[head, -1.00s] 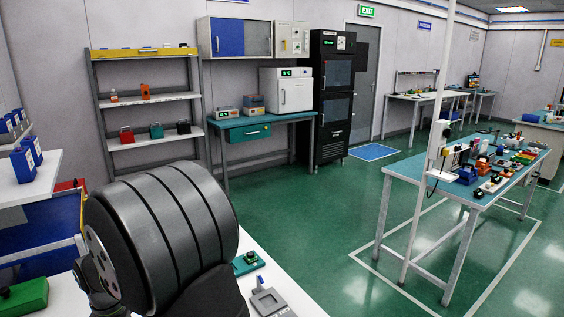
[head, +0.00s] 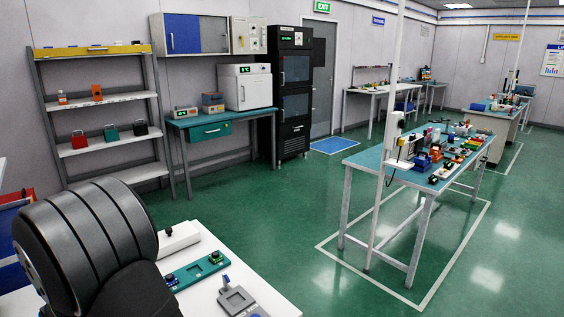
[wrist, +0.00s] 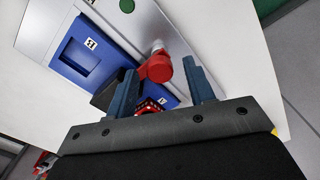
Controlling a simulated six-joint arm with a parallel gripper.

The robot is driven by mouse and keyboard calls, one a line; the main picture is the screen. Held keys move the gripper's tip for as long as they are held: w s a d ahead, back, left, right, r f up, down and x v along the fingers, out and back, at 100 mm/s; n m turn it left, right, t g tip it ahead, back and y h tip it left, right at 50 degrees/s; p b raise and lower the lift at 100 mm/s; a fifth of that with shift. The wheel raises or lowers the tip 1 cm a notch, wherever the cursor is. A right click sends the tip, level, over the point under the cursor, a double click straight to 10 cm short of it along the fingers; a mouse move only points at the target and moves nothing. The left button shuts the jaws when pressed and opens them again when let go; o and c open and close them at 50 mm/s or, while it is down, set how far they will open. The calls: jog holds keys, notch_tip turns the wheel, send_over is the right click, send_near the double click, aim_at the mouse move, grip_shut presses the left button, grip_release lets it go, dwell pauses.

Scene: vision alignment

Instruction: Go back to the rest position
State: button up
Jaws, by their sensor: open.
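My gripper (wrist: 160,66) shows in the wrist view with its two blue-grey fingers apart. A red rounded part (wrist: 158,68) appears between the fingers in the picture; I cannot tell how far below them it is. A smaller red piece with dots (wrist: 150,105) is partly hidden behind the gripper body. In the head view only a thick dark part of my arm shows at the lower left; the gripper is out of that view.
On the white bench (head: 275,290) in the head view are a teal board (head: 195,271), a grey fixture (head: 237,300) and a white box (head: 179,240). A cluttered table (head: 365,160) stands to the right. Shelves (head: 100,97) stand at the back left. Green floor between is open.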

notch_tip(320, 180, up, 17)
notch_tip(320, 180, down, 18)
jog(key=shift+r, duration=0.15)
jog(key=shift+r+m, duration=0.25)
jog(key=shift+m, duration=0.55)
jog(key=m, duration=1.1)
jog(key=shift+m, duration=2.5)
jog(key=shift+o, duration=0.4)
